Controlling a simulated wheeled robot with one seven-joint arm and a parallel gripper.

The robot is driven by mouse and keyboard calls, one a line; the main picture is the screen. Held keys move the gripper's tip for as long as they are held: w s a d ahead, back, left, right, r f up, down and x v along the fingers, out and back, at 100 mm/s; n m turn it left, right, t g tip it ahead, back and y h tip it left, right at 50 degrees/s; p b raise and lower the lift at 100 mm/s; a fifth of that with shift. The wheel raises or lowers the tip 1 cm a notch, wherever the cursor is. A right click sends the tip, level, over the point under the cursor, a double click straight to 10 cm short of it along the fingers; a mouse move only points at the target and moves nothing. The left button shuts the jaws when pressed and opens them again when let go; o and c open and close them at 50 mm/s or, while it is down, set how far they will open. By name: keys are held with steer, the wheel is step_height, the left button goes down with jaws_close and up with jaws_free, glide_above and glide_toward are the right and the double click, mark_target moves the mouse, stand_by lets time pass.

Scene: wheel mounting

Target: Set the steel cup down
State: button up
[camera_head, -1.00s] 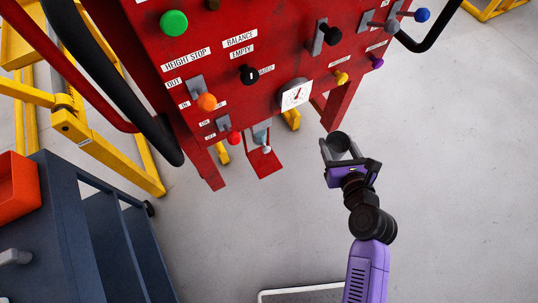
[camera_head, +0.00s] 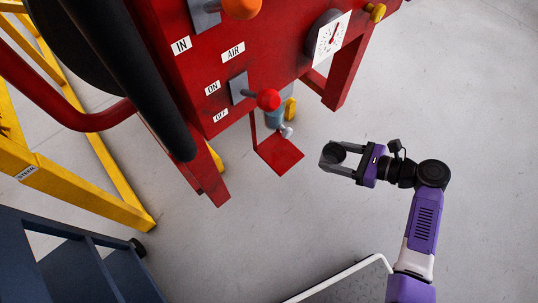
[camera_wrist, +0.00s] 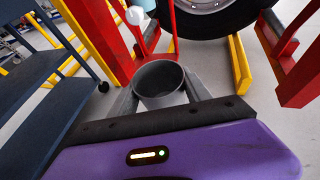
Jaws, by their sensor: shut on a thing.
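The steel cup (camera_head: 333,153) is a dark grey, open-topped cup held between the two fingers of my gripper (camera_head: 338,160). In the wrist view the cup (camera_wrist: 159,83) is upright with its mouth facing up and looks empty, and my gripper's fingers (camera_wrist: 160,95) close on its left and right sides. The cup is in the air over the grey floor, right of a small red plate (camera_head: 279,155) low on the red machine. A gap of floor shows between the cup and that plate.
The red machine (camera_head: 225,85) with knobs and labels stands at upper left. A blue shelf cart (camera_head: 70,255) is at lower left, beside a yellow frame (camera_head: 85,190). A white-edged grey panel (camera_head: 350,285) lies at the bottom. Open floor (camera_head: 460,100) is to the right.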

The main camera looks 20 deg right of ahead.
steer(key=shift+f+b, duration=0.35)
steer(key=shift+b, duration=0.05)
steer(key=b, duration=0.4)
glide_above(274, 147)
steer(key=shift+s+d+n+g, duration=0.3)
steer(key=shift+s, duration=0.05)
steer(key=f+b, duration=0.2)
steer(key=f, duration=0.1)
steer(key=shift+w+a+f+b, duration=0.25)
steer(key=shift+w+a+b, duration=0.05)
steer(key=shift+w+b, duration=0.1)
steer(key=shift+r, duration=0.1)
steer(key=o, duration=1.3)
